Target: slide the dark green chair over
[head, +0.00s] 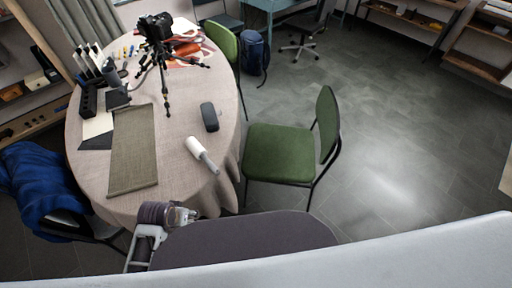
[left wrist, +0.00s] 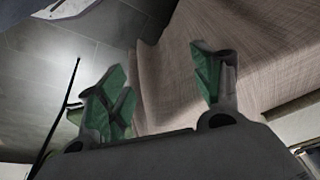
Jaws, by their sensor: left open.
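A dark green chair (head: 280,153) stands on the floor to the right of the round table (head: 175,130), its backrest on its right side and its seat close to the tablecloth. My left gripper (head: 186,214) is low at the front edge of the table, left of and nearer than the chair, not touching it. In the left wrist view its two fingers (left wrist: 162,65) are spread open and empty, with tablecloth (left wrist: 270,50) beyond them. A thin dark leg or rod (left wrist: 62,115) shows at the left there; I cannot tell what it belongs to. My right gripper is not in view.
Another green chair (head: 224,45) stands behind the table, beside a blue backpack (head: 254,54). A blue cloth (head: 42,185) lies over a chair at the left. The table bears a camera tripod (head: 163,68), a lint roller (head: 201,154) and a dark case (head: 209,117). Floor right of the chair is clear.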

